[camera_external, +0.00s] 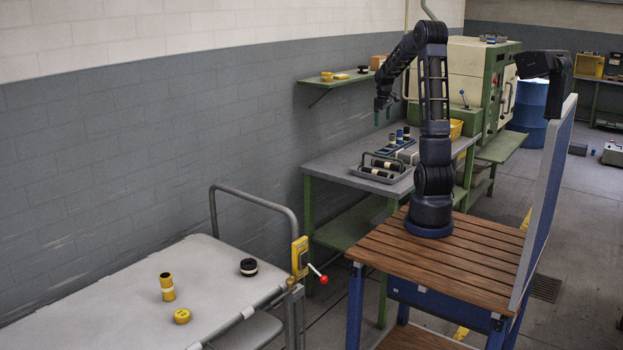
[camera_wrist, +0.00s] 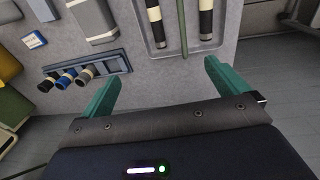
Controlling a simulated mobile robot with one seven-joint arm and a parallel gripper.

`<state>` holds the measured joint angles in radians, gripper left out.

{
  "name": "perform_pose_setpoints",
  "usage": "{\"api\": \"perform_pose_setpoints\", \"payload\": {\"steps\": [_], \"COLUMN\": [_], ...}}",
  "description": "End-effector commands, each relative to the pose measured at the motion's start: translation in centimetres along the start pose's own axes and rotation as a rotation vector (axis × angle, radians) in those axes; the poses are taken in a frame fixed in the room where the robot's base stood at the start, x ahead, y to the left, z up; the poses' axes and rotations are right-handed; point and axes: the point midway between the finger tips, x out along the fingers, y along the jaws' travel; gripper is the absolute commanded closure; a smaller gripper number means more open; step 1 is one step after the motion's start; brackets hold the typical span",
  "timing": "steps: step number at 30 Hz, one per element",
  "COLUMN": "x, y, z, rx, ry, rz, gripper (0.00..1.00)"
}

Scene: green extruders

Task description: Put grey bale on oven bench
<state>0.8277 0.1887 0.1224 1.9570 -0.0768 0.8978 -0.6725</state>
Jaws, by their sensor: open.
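A light grey block (camera_wrist: 93,18), which looks like the grey bale, lies on the grey bench top (camera_wrist: 125,28) at the upper left of the wrist view. In the external view, a pale grey shape (camera_external: 408,155) on the same green-legged bench (camera_external: 335,163) may be this block. Which surface is the oven bench is not certain; this bench stands beside a cream and green machine (camera_external: 460,70). My gripper (camera_external: 383,114) is open and empty above the bench. In the wrist view its green fingers (camera_wrist: 163,72) are apart, with the block beyond them to the upper left.
A grey tray (camera_external: 357,170) with black rolls sits at the bench front. A rack of cylinders (camera_wrist: 110,67) and a blue box (camera_wrist: 34,40) are nearby. A wall shelf (camera_external: 335,80) hangs above. A grey cart (camera_external: 205,275) carries several rolls.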

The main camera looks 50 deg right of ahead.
Motion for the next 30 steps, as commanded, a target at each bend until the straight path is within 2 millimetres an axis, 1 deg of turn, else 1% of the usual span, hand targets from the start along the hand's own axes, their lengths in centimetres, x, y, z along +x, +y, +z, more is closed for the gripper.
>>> {"api": "perform_pose_setpoints", "payload": {"steps": [1,2,3,5,6,8,9,11,12,14,15,17,18,21,24,26,30], "x": [-1.6,-2.3,-3.3,-4.7,-5.6,-6.8,-7.5,-8.7,-9.3,-10.3,-10.9,-11.7,-12.1,-13.1,-13.9,-14.2,-14.6], "y": [-2.3,-3.5,-5.1,-7.5,-9.1,-11.4,-13.0,-15.3,-16.8,-18.9,-20.4,-22.4,-23.7,-26.8,-29.7,-31.3,-34.6], "z": [-0.3,-0.3,-0.3,-0.2,-0.1,0.3,0.6,1.1,1.6,2.4,2.9,3.9,4.6,6.4,8.6,9.9,13.2], "rx": [-0.007,-0.007,-0.006,-0.005,-0.005,-0.004,-0.004,-0.002,-0.001,0.001,0.002,0.004,0.005,0.007,0.009,0.012,0.015], "ry": [0.012,0.018,0.026,0.04,0.049,0.063,0.073,0.089,0.099,0.116,0.128,0.145,0.157,0.186,0.216,0.235,0.275], "rz": [0.011,0.015,0.02,0.028,0.032,0.037,0.04,0.043,0.044,0.045,0.045,0.044,0.042,0.036,0.025,0.016,-0.01], "gripper": [0.01,0.01,0.01,0.01,0.01,0.01,0.01,0.01,0.01,0.01,0.01,0.01,0.01,0.01,0.01,0.01,0.01]}}
